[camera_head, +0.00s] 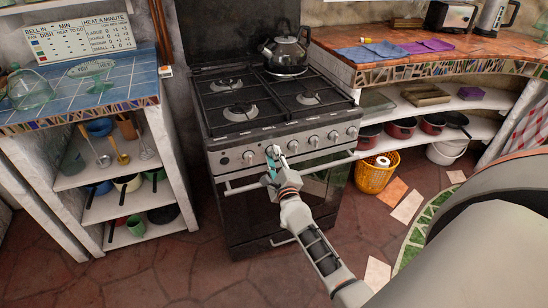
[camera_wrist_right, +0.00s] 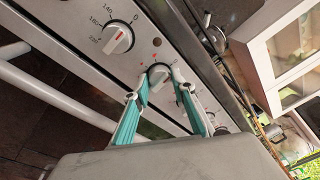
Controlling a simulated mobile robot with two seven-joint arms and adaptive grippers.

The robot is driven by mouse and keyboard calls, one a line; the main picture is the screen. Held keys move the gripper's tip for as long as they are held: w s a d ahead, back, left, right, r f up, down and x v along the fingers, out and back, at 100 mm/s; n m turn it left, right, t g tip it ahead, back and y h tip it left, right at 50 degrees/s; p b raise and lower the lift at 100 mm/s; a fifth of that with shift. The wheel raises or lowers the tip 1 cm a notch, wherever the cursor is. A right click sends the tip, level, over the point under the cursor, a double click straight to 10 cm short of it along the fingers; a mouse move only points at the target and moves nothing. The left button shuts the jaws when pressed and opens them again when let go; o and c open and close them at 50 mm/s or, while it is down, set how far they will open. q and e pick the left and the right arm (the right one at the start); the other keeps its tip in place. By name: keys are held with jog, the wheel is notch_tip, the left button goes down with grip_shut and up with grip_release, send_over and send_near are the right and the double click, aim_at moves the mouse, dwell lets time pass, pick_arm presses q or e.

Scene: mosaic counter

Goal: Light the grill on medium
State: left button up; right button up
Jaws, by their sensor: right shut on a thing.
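The cooker (camera_head: 250,200) stands in the middle of the head view, with a row of several knobs along its front panel. My right gripper (camera_head: 272,158) reaches to the second knob from the left (camera_head: 273,149). In the right wrist view the fingers (camera_wrist_right: 158,88) are closed around that knob (camera_wrist_right: 159,73), one on each side. The panel by it has a 0 and small red marks. The knob's exact pointer angle is hard to read. Beside it is a knob numbered 140 to 220 (camera_wrist_right: 118,38), not touched. My left gripper is not in view.
A kettle (camera_head: 285,52) stands on the back right of the hob; the other burners are bare. The oven handle (camera_head: 300,169) runs below the knobs, close under my right gripper. Shelves with pans flank the cooker. A yellow basket (camera_head: 375,175) stands on the floor at right.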

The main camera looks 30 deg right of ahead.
jog(key=n, duration=0.5)
jog(key=shift+t, duration=0.3)
jog(key=n+p, duration=0.1)
jog(key=n, duration=0.3)
jog(key=shift+f+n+t, duration=0.1)
jog(key=shift+n+t, duration=0.3)
jog(key=n+y+p, duration=0.1)
jog(key=n, duration=0.4)
jog(key=shift+d, duration=0.1)
jog(key=shift+n+t+p, duration=0.3)
jog(key=shift+n+p, duration=0.05)
jog(key=shift+n, duration=0.65)
jog(key=shift+c, duration=0.2)
jog(key=shift+f+n+y, duration=0.1)
jog(key=shift+n+y, duration=0.4)
jog(key=shift+n, duration=0.6)
jog(key=shift+n+p, duration=0.35)
jog(key=shift+n, duration=0.35)
jog(key=shift+d+f+n, duration=0.1)
jog(key=shift+n, duration=0.2)
